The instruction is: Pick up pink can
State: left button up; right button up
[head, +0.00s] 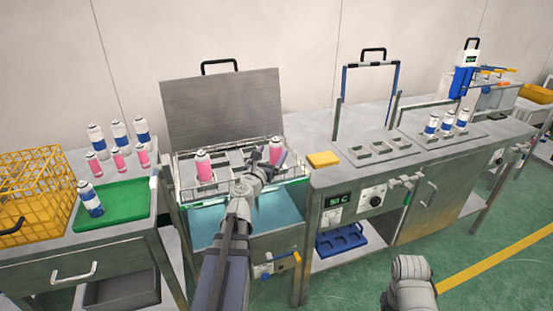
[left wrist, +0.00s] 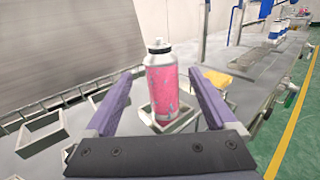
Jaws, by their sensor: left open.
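A pink can (head: 276,146) with a white top stands in the right part of the wire rack (head: 240,190) in the water bath. In the left wrist view this pink can (left wrist: 162,88) stands upright in a square holder (left wrist: 168,122). My left gripper (head: 272,160) is open, with a finger on each side of the can; I cannot tell whether either touches it. A second pink can (head: 204,167) stands at the left of the rack. My right gripper is out of view; only a grey part of my right arm shows at the bottom of the head view.
The bath's raised metal lid (head: 222,108) stands behind the rack. Pink cans (head: 118,160), blue-and-white cans (head: 119,134), a green tray (head: 125,203) and a yellow basket (head: 35,185) are on the left table. A yellow sponge-like block (head: 323,159) lies right of the bath.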

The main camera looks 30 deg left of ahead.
pick_arm(q)
jog(key=shift+w+a, duration=0.2)
jog(key=shift+w, duration=0.9)
jog(key=shift+w+a, duration=0.15)
jog(key=shift+w, duration=1)
jog(key=shift+w+a, duration=0.2)
jog(key=shift+w, duration=0.9)
jog(key=shift+s, duration=0.1)
grip_shut()
